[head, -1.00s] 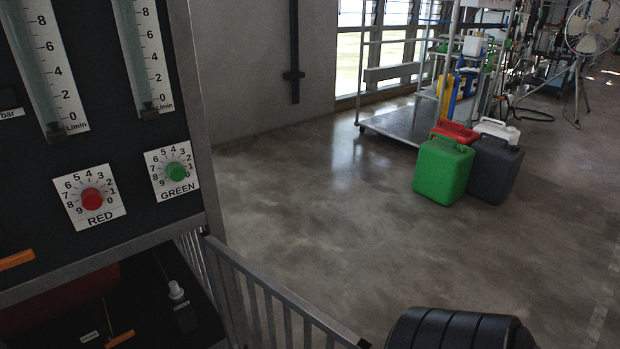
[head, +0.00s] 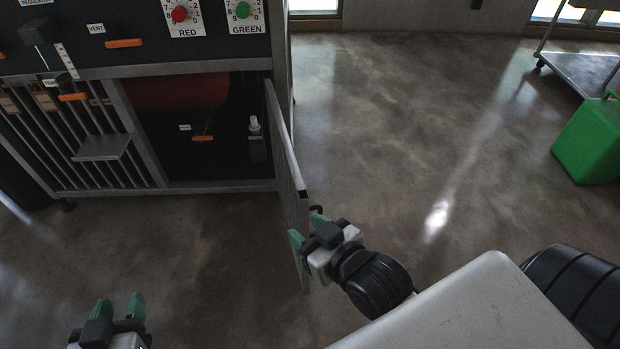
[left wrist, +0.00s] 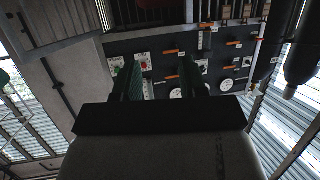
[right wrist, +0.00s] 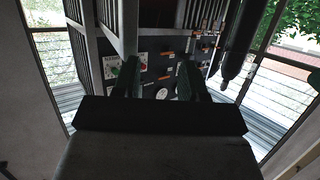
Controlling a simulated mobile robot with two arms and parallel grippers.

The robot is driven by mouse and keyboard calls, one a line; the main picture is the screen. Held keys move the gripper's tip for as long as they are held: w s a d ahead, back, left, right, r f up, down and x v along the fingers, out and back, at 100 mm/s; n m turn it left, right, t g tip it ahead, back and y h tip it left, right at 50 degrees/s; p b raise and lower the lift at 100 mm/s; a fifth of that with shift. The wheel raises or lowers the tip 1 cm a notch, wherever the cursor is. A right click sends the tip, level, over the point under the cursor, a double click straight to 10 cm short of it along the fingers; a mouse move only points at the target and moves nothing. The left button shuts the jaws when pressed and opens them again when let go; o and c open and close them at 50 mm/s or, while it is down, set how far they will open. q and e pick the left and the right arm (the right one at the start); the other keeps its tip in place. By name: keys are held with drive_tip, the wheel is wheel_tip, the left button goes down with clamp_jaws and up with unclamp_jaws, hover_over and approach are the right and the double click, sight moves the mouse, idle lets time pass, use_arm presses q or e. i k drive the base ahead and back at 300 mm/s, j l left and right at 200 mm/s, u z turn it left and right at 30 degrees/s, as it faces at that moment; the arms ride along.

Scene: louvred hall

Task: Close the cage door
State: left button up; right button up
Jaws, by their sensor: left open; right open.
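The cage door (head: 287,140) stands open at the right side of the cage opening, swung out toward me and seen nearly edge-on in the head view. The cage front (head: 222,185) has fixed bars on the left and an open gap on the right. My right gripper (head: 308,228) is open at the door's free end. One green finger overlaps the door in the picture; I cannot tell whether they touch. My left gripper (head: 120,303) is open and empty, low at the left, apart from the door. Both wrist views show spread fingers with nothing clearly between them.
Above the cage is a dark panel with a red knob (head: 180,14) and a green knob (head: 242,10). Inside the gap is a small white-capped bottle (head: 254,124). A green canister (head: 590,140) stands far right. The floor between is clear.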

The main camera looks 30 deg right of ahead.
sight(292, 188)
drive_tip(key=l+u, duration=0.2)
drive_tip(key=l, duration=1.2)
drive_tip(key=i, duration=0.05)
